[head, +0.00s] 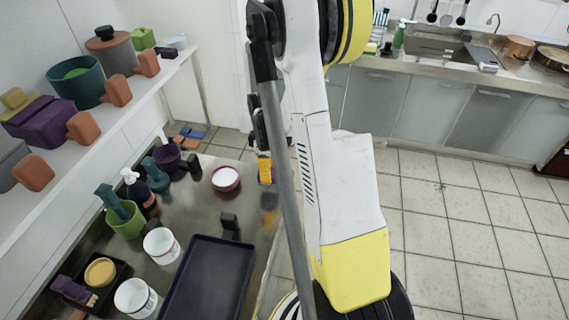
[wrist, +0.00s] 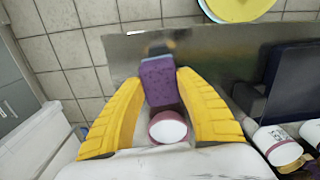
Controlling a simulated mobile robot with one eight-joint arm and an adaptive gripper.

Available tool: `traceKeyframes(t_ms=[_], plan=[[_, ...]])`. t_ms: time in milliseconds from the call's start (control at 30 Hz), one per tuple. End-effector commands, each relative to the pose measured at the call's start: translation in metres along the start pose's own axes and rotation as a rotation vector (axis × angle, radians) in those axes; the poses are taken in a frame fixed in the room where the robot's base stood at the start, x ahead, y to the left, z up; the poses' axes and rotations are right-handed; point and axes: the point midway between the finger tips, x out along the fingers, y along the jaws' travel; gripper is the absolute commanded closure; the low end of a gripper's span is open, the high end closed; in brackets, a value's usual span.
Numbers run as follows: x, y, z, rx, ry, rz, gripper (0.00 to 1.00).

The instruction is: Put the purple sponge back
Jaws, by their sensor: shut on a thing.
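The purple sponge (wrist: 160,82) shows in the wrist view between the two yellow fingers of my gripper (wrist: 160,88). The fingers close on its sides, and the sponge points away from the palm, with a dark part at its far end. In the head view my gripper (head: 265,170) is over the right edge of the metal table, just right of a dark pink bowl with white inside (head: 226,177). My arm hides much of the gripper there, and the sponge is too small to make out clearly.
A dark tray (head: 208,278) lies at the table's front. White tins (head: 160,245), a green cup (head: 126,220) and bottles stand left of it. A shelf (head: 110,125) with pots runs along the left wall. A sink counter (head: 430,55) is at the back. Tiled floor lies open at right.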

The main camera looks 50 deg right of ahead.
Motion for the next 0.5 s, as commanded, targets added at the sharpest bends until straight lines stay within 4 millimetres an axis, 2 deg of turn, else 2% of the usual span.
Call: traceKeyframes(t_ms=[67,200,500], plan=[[0.013,-0.008,-0.014,-0.004,0.000,0.000,0.97],[0.036,-0.007,-0.011,0.001,0.000,0.000,0.97],[0.044,-0.007,-0.011,0.001,0.000,0.000,0.97]])
